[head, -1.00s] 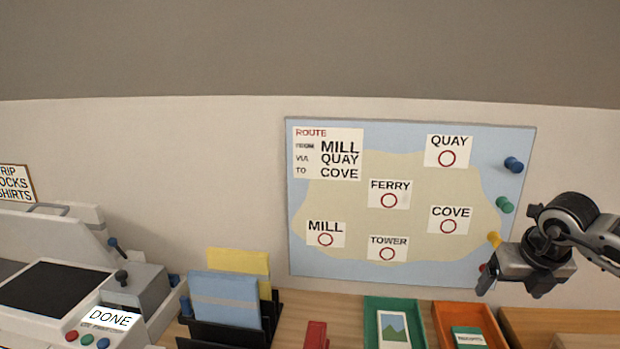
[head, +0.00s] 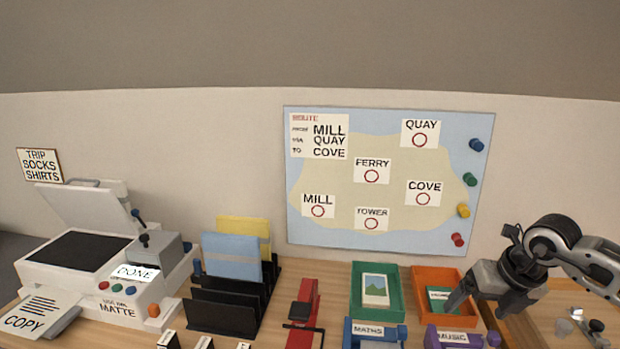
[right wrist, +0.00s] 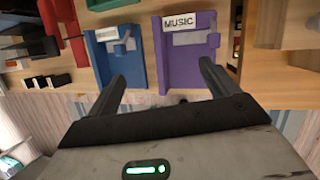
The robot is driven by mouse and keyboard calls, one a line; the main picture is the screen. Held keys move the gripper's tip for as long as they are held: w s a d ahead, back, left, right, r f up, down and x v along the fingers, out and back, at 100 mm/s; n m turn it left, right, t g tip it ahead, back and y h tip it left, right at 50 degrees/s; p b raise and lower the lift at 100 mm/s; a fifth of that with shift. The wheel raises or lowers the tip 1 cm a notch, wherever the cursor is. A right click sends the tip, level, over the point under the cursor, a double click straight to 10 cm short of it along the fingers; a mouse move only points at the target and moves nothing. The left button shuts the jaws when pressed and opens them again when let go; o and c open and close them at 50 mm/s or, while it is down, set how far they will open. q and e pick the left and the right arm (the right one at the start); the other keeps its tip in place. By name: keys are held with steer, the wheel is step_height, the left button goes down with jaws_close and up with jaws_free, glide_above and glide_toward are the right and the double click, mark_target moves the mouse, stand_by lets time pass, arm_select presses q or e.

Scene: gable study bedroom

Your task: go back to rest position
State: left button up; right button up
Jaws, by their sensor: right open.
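My right gripper (head: 490,302) is open and empty at the right of the head view, in front of the orange tray and above the purple MUSIC holder (head: 455,337). In the right wrist view its two fingers (right wrist: 168,78) are spread apart with nothing between them. Beyond them in that view are the purple MUSIC holder (right wrist: 168,65) and a blue holder (right wrist: 105,62). My left gripper is in neither current view.
A map board (head: 390,235) with several pins hangs on the wall. On the desk are a copier (head: 45,262), a black file rack (head: 220,318), a red stapler-like object (head: 303,312), a green tray (head: 398,305) and an orange tray (head: 421,280). The blue MATHS holder (head: 372,341) is in front.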

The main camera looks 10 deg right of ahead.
steer(key=s+a+f+m+t+y+b, duration=0.1)
steer(key=s+a+m+t+y+b, duration=0.3)
steer(key=a, duration=0.6)
steer(key=a+f+m+y+p, duration=0.1)
steer(key=a+f+m+y, duration=0.1)
steer(key=a+y, duration=0.55)
steer(key=s+a+f+m+t+y+b, duration=0.1)
steer(key=s+a+m+t+y+b, duration=0.15)
steer(key=a, duration=0.85)
arm_select(q)
steer(key=shift+w+d+f+t+h+b, duration=0.15)
steer(key=shift+d+f+t+h+b, duration=0.15)
steer(key=shift+f+b, duration=0.3)
steer(key=shift+w+d+f+t+h+b, duration=0.1)
steer(key=shift+w+d+f+h+b, duration=0.1)
steer(key=shift+d+f+b, duration=0.3)
arm_select(e)
steer(key=s+d+f+m+h, duration=0.2)
steer(key=s+f+m+h, duration=0.4)
steer(key=f+m, duration=0.4)
steer(key=s+d+f+m+h, duration=0.2)
steer(key=s+f+m+h, duration=0.3)
steer(key=f+m, duration=0.5)
steer(key=m, duration=0.3)
steer(key=shift+s+d+f+h, duration=0.3)
steer(key=shift+s+d+h, duration=0.05)
steer(key=shift+h, duration=0.05)
arm_select(q)
steer(key=shift+a+f, duration=0.15)
steer(key=shift+f, duration=0.05)
